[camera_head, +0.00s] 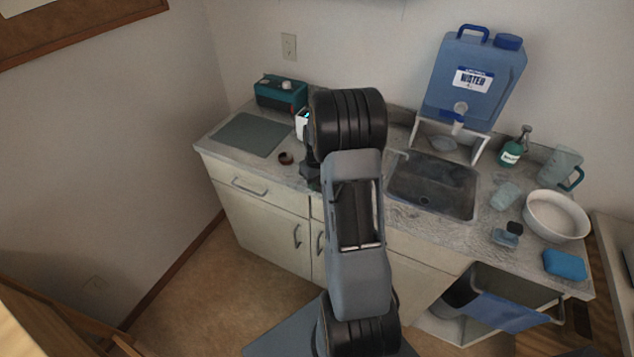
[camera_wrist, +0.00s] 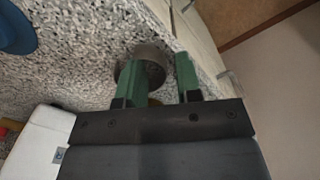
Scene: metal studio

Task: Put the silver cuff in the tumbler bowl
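A small round grey metallic piece, which looks like the silver cuff (camera_wrist: 152,54), sits on the speckled counter near its front edge. My gripper (camera_wrist: 158,75) is open, with its two green fingers apart on either side of this piece; I cannot tell whether they touch it. In the head view my gripper (camera_head: 310,173) is low over the counter front, mostly hidden by my arm, and the cuff is not distinguishable. A teal machine (camera_head: 272,95) with a small whitish round part on top (camera_head: 287,85) stands at the back left; it may be the tumbler and its bowl.
A small dark red ring-shaped item (camera_head: 286,158) lies left of my gripper, by a grey mat (camera_head: 240,138). The sink (camera_head: 432,187), water jug (camera_head: 472,80), white basin (camera_head: 530,225), green bottle (camera_head: 511,153) and blue sponge (camera_head: 565,264) are to the right. A blue object (camera_wrist: 14,30) shows in the wrist view.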

